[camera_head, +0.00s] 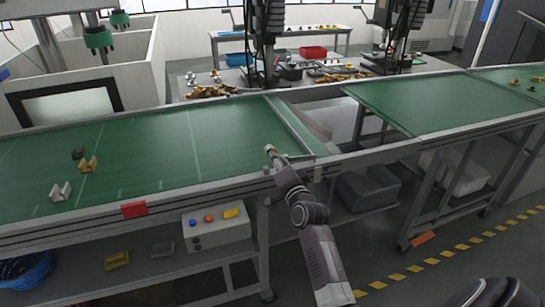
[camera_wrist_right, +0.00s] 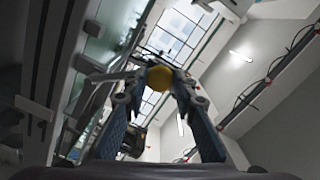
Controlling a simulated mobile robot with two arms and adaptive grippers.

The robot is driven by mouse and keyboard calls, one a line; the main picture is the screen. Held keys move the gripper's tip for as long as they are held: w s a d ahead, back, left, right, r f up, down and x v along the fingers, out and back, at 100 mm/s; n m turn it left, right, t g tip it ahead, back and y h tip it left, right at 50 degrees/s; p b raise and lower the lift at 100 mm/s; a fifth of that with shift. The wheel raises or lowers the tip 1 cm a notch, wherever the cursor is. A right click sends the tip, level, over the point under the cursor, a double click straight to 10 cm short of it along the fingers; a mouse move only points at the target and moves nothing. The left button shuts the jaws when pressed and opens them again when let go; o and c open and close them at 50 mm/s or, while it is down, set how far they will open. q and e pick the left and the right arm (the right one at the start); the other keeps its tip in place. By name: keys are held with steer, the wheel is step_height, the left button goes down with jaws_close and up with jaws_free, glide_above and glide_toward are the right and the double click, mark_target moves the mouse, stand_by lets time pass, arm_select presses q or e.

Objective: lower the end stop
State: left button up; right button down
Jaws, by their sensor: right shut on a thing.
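The end stop (camera_head: 291,128) looks like a long grey bar across the right end of the left green conveyor belt. Its height above the belt is hard to tell. My right gripper (camera_head: 273,155) is at the belt's front edge, near the bar's front end. In the right wrist view, a round yellow knob (camera_wrist_right: 160,77) sits between the fingertips of my right gripper (camera_wrist_right: 158,88), which is shut on it. How the knob connects to the end stop is not clear. My left gripper is not in view.
Several small metal parts (camera_head: 61,191) lie on the left of the green belt (camera_head: 150,150). A gap separates it from the right belt (camera_head: 440,103). A control box (camera_head: 216,226) with buttons and a grey bin (camera_head: 368,190) are below the belt level.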

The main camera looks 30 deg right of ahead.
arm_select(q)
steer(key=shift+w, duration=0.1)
arm_select(e)
steer(key=shift+r, duration=0.15)
steer(key=c, duration=1.8)
jaws_free()
steer(key=shift+d, duration=0.1)
steer(key=shift+c, duration=0.2)
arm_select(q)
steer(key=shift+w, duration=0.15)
arm_select(e)
steer(key=shift+o, duration=1.3)
steer(key=shift+s, duration=0.1)
steer(key=v, duration=1.1)
steer(key=shift+s, duration=0.4)
